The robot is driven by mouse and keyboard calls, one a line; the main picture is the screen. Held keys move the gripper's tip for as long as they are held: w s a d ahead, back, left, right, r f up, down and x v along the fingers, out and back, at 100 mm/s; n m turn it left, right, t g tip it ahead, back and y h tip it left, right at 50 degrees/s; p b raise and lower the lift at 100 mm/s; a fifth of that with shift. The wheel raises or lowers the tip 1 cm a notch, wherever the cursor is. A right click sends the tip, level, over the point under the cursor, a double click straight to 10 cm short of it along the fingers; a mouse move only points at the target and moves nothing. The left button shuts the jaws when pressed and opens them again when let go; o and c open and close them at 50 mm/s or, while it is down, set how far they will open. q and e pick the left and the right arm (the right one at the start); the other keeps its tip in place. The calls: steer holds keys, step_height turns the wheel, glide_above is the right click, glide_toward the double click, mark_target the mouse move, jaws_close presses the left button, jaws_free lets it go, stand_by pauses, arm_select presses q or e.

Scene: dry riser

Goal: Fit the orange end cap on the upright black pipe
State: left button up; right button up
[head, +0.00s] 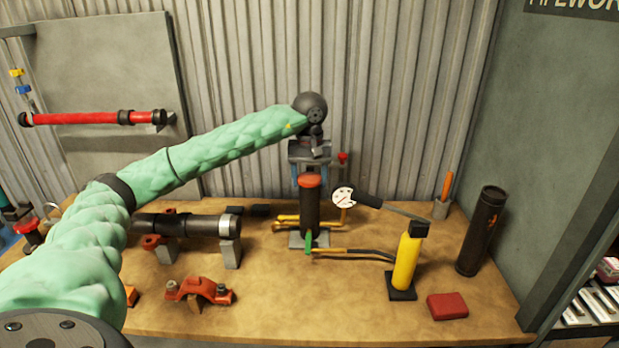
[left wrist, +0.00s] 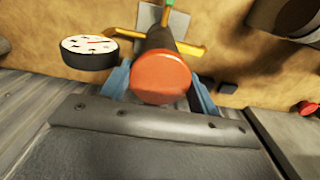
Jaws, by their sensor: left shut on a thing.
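The upright black pipe (head: 310,213) stands on a grey base plate at the middle of the bench. The orange end cap (head: 310,180) is at the pipe's top, with no gap visible between them in the head view. My left gripper (head: 310,173) comes from above and behind, its blue fingers on either side of the cap, shut on it. In the left wrist view the cap (left wrist: 162,77) shows its round orange face between the blue fingers, with the black pipe (left wrist: 160,38) beyond it. How deep the cap sits is hidden. My right gripper is not in view.
A round white gauge (head: 343,197) stands close right of the pipe. Yellow pipework (head: 288,222) and a green-handled valve (head: 309,243) are at its foot. A yellow cylinder (head: 406,262) and a dark tube (head: 482,230) stand right. A horizontal black pipe (head: 185,225) lies left.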

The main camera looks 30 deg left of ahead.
mark_target(309, 177)
arm_select(q)
steer(key=o, duration=1.2)
steer(key=shift+r+b, duration=0.3)
steer(key=shift+r, duration=0.3)
step_height(309, 177, up, 7)
steer(key=shift+f+b, duration=0.2)
steer(key=shift+b, duration=0.65)
